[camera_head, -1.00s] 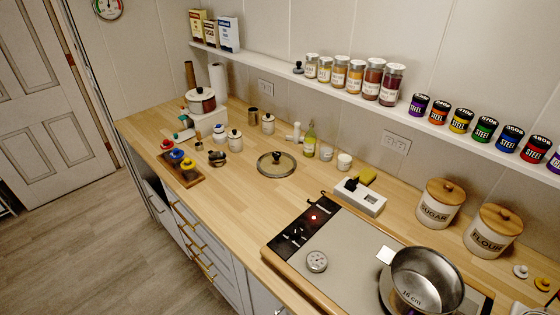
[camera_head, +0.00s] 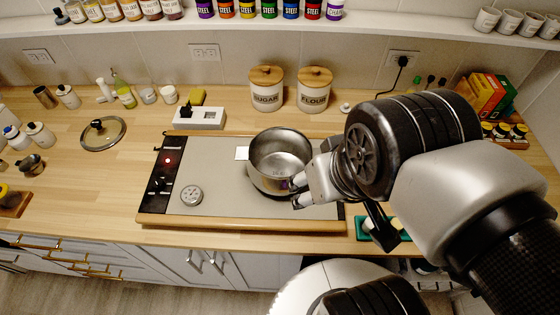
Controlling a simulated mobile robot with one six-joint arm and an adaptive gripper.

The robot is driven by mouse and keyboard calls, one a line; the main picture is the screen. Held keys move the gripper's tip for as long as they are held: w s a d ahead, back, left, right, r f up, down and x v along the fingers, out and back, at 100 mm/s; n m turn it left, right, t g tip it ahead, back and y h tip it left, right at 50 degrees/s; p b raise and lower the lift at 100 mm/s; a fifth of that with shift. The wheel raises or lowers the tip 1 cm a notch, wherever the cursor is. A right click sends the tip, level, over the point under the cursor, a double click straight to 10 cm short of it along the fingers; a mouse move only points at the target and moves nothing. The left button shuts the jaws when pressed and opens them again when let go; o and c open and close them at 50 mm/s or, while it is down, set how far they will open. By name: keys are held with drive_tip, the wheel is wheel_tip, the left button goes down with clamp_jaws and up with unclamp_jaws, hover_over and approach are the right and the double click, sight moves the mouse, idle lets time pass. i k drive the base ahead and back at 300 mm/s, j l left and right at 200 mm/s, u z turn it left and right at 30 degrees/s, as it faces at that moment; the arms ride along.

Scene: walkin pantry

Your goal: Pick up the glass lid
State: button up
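The glass lid (camera_head: 103,133) lies flat on the wooden counter at the left, with a dark rim and a dark knob on top. My gripper (camera_head: 296,192) is at the centre right, beside the lower right side of a steel pot (camera_head: 281,162) on the cooktop. It is well to the right of the lid. The fingers look spread apart, with no object seen between them. Whether they touch the pot I cannot tell.
The cooktop (camera_head: 214,180) with a round dial thermometer (camera_head: 191,195) lies between lid and gripper. A white box (camera_head: 199,118) stands behind it. Sugar (camera_head: 266,88) and flour (camera_head: 314,89) canisters stand at the back. Bottles and jars stand behind the lid; counter in front of it is clear.

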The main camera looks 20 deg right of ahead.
sight(103, 132)
drive_tip(key=i+j, duration=0.1)
drive_tip(key=j, duration=1.2)
drive_tip(key=i+j, duration=0.1)
drive_tip(key=j, duration=1.2)
drive_tip(key=i+j, duration=0.3)
drive_tip(key=i, duration=0.2)
